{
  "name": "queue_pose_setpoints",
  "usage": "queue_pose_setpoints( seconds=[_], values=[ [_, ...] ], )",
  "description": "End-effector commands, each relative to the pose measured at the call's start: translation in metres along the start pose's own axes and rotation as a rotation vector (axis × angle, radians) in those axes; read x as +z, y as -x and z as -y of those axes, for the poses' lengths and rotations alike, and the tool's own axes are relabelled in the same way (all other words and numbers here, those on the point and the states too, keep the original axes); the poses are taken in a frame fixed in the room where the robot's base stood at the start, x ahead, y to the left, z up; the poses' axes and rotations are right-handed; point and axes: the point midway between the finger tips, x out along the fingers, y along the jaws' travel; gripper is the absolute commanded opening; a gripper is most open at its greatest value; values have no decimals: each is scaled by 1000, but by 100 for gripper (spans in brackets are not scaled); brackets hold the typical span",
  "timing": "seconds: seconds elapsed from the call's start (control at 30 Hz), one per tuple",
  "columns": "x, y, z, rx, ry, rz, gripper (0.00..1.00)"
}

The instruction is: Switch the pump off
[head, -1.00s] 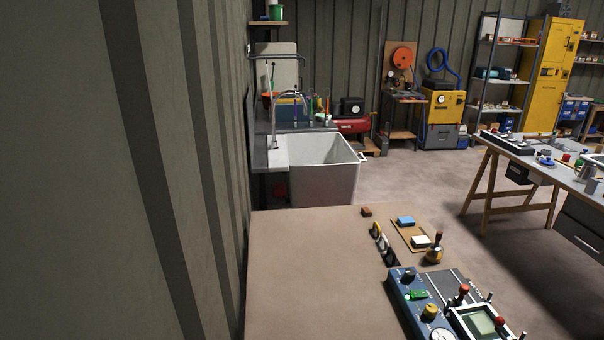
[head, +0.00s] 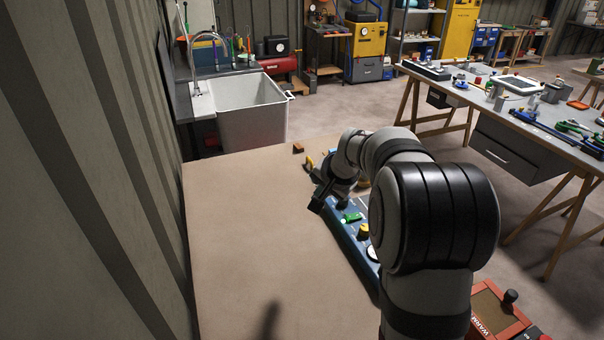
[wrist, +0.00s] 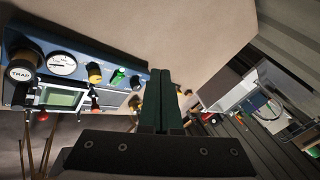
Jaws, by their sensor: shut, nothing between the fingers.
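The blue control panel (head: 345,237) lies on the brown bench top, partly hidden behind my arm. It carries a green switch (head: 351,217), a yellow knob (head: 363,231) and a black knob near its far end. I cannot read which control belongs to the pump. My gripper (head: 315,206) is shut and empty, beside the panel's far end; its fingers (wrist: 165,75) look apart from the green switch.
The bench top (head: 240,220) left of the panel is clear. A small brown block (head: 298,148) lies near its far edge. An orange-red box marked "WARM" (head: 490,310) is at the lower right. A white sink (head: 250,110) stands beyond the bench.

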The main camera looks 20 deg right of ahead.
Motion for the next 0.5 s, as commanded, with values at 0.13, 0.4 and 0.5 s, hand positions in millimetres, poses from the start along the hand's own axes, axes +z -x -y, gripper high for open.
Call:
queue_pose_setpoints(
  seconds=[0.13,0.4,0.5],
  values=[
    [-60,-38,-16,-21,-82,-102,0],
    [-134,-82,-51,-44,-186,-250,0],
    [-143,-87,-58,-47,-202,-272,0]
  ],
)
